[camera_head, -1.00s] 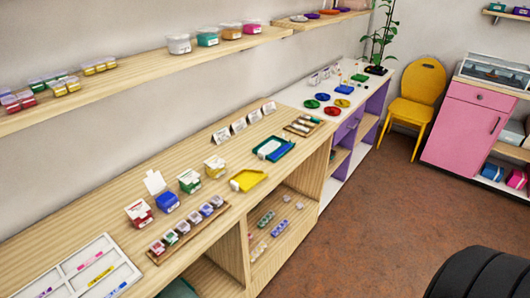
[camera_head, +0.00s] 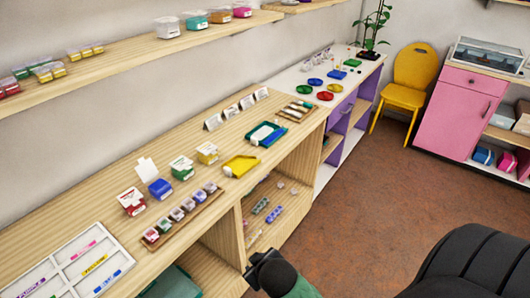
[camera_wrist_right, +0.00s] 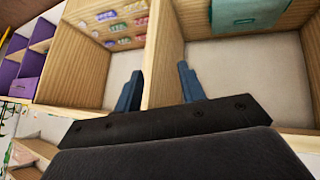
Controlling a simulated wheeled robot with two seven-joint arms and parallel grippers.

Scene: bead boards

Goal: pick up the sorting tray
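A yellow tray (camera_head: 240,166), low-sided with a narrowed end, lies flat on the wooden counter. A teal tray (camera_head: 277,138) with a white item in it lies just behind it. I cannot tell for sure which is the sorting tray. My right gripper (camera_head: 262,262) is low in front of the counter's open shelves, well apart from both trays. In the right wrist view, its two blue fingers (camera_wrist_right: 160,88) are spread with nothing between them, facing the shelf compartments. My left gripper is out of view.
The wooden counter (camera_head: 120,168) also holds small lidded boxes, a rack of jars (camera_head: 183,214), a white divided tray (camera_head: 50,257) and standing cards. A wall shelf (camera_head: 130,60) runs above it. Brown floor is open at right, before a yellow chair (camera_head: 410,82) and pink cabinet (camera_head: 465,118).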

